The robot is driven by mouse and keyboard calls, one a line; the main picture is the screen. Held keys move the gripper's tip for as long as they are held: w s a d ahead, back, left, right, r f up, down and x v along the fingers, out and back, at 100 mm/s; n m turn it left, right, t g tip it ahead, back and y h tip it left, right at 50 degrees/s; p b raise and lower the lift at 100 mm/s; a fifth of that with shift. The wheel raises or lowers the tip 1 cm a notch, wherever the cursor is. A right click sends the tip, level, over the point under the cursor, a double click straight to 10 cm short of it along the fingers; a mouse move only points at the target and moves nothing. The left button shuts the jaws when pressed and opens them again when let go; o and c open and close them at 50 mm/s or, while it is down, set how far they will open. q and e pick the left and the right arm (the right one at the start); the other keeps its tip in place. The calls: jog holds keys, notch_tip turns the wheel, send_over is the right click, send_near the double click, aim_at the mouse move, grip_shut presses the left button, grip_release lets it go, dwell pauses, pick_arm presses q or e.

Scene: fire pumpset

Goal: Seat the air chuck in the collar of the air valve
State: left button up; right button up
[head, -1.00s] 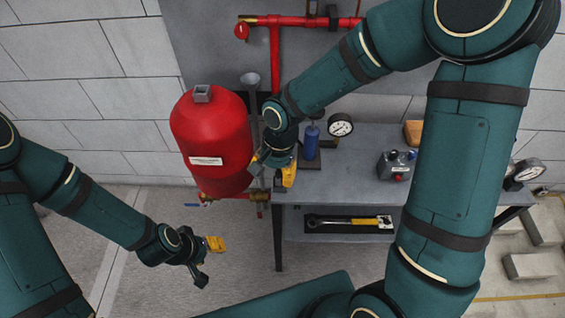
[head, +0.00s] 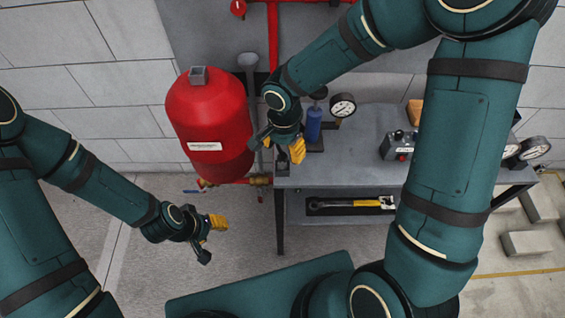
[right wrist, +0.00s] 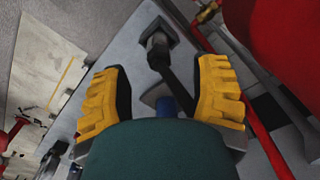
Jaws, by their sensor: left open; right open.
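A dark fitting (right wrist: 157,45) stands on a small square base near the table edge in the right wrist view. It may be the air chuck, but I cannot be sure. A black bar or hose runs from it towards a blue cylinder (head: 313,122). My right gripper (head: 280,150) is open over the table's left corner. In the right wrist view its yellow fingers (right wrist: 163,66) are apart on either side of the fitting's line, with nothing gripped. My left gripper (head: 212,240) is open and empty, low and left of the table. I cannot make out the air valve's collar.
A red tank (head: 207,115) with a grey box on top stands left of the grey table (head: 365,150). A pressure gauge (head: 342,105) and a grey control box (head: 397,146) are on the table. A yellow-handled wrench (head: 350,203) lies on the lower shelf. Floor left of it is clear.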

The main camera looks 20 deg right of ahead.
aim_at(283, 155)
jog(key=shift+s+a+f+b, duration=0.15)
jog(key=shift+f+b, duration=0.5)
jog(key=shift+f, duration=1.85)
jog(key=shift+o, duration=0.2)
grip_shut()
